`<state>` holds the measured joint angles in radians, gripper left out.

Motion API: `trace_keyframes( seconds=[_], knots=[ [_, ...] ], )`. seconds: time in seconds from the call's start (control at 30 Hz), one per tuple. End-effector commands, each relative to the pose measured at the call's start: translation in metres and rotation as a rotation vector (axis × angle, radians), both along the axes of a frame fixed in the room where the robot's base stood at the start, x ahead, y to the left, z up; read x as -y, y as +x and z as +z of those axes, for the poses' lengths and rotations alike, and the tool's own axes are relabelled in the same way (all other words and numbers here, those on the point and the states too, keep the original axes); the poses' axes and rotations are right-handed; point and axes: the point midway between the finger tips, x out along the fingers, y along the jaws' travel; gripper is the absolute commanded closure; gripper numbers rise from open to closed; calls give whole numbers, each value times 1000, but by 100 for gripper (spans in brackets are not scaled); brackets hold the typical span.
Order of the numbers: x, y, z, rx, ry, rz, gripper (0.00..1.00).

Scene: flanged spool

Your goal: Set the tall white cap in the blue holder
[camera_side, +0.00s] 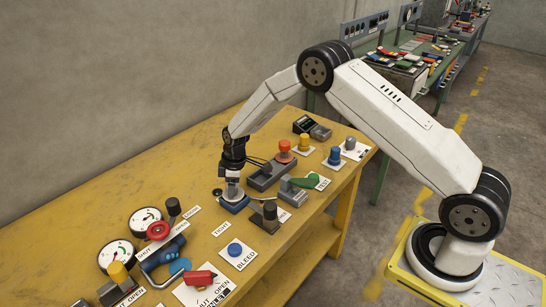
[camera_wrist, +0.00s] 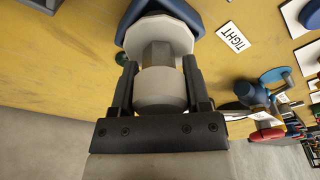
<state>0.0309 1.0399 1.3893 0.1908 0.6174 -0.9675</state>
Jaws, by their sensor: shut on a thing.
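The tall white cap (camera_wrist: 162,92) is spool-shaped in the wrist view: a round white end, a narrower grey neck and a wide white flange at its far end. My gripper (camera_wrist: 160,66) is shut on it, with one black finger on each side of the round end and neck. The blue holder (camera_wrist: 133,14) shows around and beyond the flange. In the side view, my gripper (camera_side: 232,172) points down over the blue holder (camera_side: 233,206), with the cap's pale flange right at the holder's top. I cannot tell whether the flange is seated or just above it.
A TIGHT label (camera_side: 221,229) lies in front. Gauges (camera_side: 146,220) and a red handwheel (camera_side: 158,230) are at left.

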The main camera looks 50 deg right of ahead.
Motion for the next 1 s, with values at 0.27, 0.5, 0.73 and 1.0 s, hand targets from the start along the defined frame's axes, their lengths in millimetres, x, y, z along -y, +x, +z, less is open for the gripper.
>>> trace_keyframes(
  seconds=[0.27,0.5,0.73,1.0],
  knots=[
    [0,1,-4,3,0,0,100],
    [0,0,-7,0,0,0,4],
    [0,0,-7,0,0,0,4],
    [0,0,0,1,-1,0,4]
  ],
)
